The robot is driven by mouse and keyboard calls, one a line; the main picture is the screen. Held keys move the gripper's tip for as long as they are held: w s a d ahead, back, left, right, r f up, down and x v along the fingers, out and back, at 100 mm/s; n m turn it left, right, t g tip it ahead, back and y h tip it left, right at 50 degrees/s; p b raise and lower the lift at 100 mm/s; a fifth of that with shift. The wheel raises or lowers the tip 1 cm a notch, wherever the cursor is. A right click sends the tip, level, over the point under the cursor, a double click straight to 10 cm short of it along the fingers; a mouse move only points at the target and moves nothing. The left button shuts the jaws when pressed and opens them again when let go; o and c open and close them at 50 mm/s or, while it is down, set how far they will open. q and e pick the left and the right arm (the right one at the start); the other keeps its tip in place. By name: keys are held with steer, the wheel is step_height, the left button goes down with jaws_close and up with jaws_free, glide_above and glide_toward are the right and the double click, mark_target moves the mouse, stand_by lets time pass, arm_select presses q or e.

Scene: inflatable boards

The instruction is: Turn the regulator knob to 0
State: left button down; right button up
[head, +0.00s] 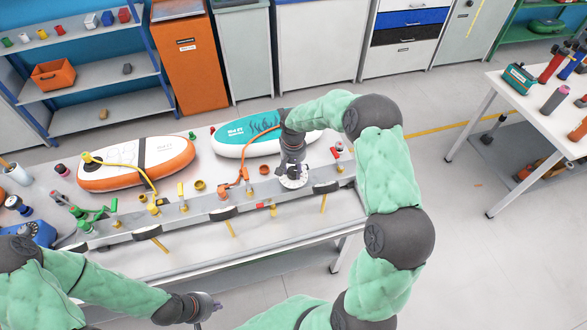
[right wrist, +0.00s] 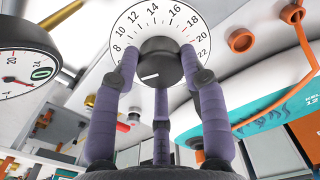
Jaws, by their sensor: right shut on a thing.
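The regulator knob (right wrist: 158,66) is a dark round knob at the middle of a white numbered dial (right wrist: 128,22). Numbers from 8 to 22 show on the dial; the lower part, including any 0, is hidden behind fingers. A short white mark on the knob's face points left and slightly down. In the head view the dial (head: 293,184) sits on the grey rail. My right gripper (right wrist: 160,80) has its purple fingers shut around the knob; it also shows in the head view (head: 293,165). My left gripper (head: 208,306) is low in the head view, away from the rail; its fingers are unclear.
An orange-and-white board (head: 140,172) and a teal-and-white board (head: 238,146) lie behind the grey rail (head: 185,220) with its several valves. Another gauge (right wrist: 30,60) is beside the dial. An orange hose (right wrist: 285,85) runs close by. A white side table (head: 540,120) stands right.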

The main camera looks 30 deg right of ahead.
mark_target(294, 171)
steer(key=n, duration=0.9)
steer(key=shift+n, duration=0.3)
steer(key=shift+s+n, duration=0.1)
steer(key=shift+n, duration=1.5)
steer(key=shift+f+n, duration=0.1)
steer(key=shift+n, duration=0.2)
steer(key=o, duration=1.1)
steer(key=shift+r, duration=0.55)
step_height(294, 171, up, 11)
